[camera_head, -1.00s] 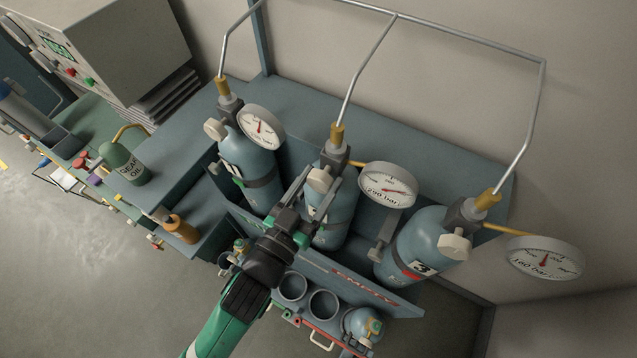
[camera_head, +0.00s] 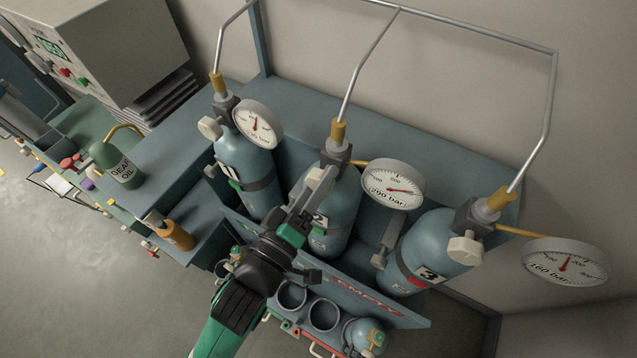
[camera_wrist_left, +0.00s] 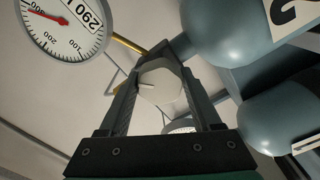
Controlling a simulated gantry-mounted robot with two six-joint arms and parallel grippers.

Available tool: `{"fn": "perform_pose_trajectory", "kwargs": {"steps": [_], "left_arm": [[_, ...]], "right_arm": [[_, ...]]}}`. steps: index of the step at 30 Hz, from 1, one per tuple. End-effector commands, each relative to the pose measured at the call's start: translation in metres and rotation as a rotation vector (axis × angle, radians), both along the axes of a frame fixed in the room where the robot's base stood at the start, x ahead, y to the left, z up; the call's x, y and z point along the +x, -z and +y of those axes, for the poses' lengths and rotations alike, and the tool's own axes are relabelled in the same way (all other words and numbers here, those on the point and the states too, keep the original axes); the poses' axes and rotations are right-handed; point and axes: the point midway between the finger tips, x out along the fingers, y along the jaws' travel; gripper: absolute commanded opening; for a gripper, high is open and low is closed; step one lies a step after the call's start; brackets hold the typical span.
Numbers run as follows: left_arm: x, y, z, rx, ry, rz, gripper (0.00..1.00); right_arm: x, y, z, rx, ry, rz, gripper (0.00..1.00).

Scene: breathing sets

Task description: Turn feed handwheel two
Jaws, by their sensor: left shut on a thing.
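Cylinder two (camera_head: 328,215) is a blue-grey bottle standing in the middle of the rack. Its gauge (camera_head: 393,185) reads 290 bar and also shows in the wrist view (camera_wrist_left: 62,25). My left gripper (camera_head: 322,180) reaches up in front of this cylinder to its valve. In the wrist view the pale feed handwheel two (camera_wrist_left: 160,82) sits between the two dark fingers, and the gripper is shut on it. In the head view the fingers largely hide the handwheel. My right gripper is in neither view.
Cylinder one (camera_head: 246,170) stands left with its own handwheel (camera_head: 210,128). Cylinder three (camera_head: 436,255) stands right with its handwheel (camera_head: 465,250) and a 160 bar gauge (camera_head: 565,262). Thin pipes rise above the valves. A gear oil bottle (camera_head: 118,168) stands on the left.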

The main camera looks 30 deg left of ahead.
Motion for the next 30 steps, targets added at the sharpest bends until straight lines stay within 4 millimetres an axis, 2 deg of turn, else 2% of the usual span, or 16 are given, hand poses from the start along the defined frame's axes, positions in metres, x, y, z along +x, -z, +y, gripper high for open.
{"fn": "perform_pose_trajectory", "kwargs": {"steps": [18, 30], "left_arm": [[0.000, 0.001, 0.000, -0.574, 0.001, 0.015, 0.10], [0.000, 0.000, 0.000, -0.811, 0.001, 0.021, 0.10]], "right_arm": [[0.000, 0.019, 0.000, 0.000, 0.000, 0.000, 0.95], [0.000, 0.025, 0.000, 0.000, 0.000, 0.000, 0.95]]}}
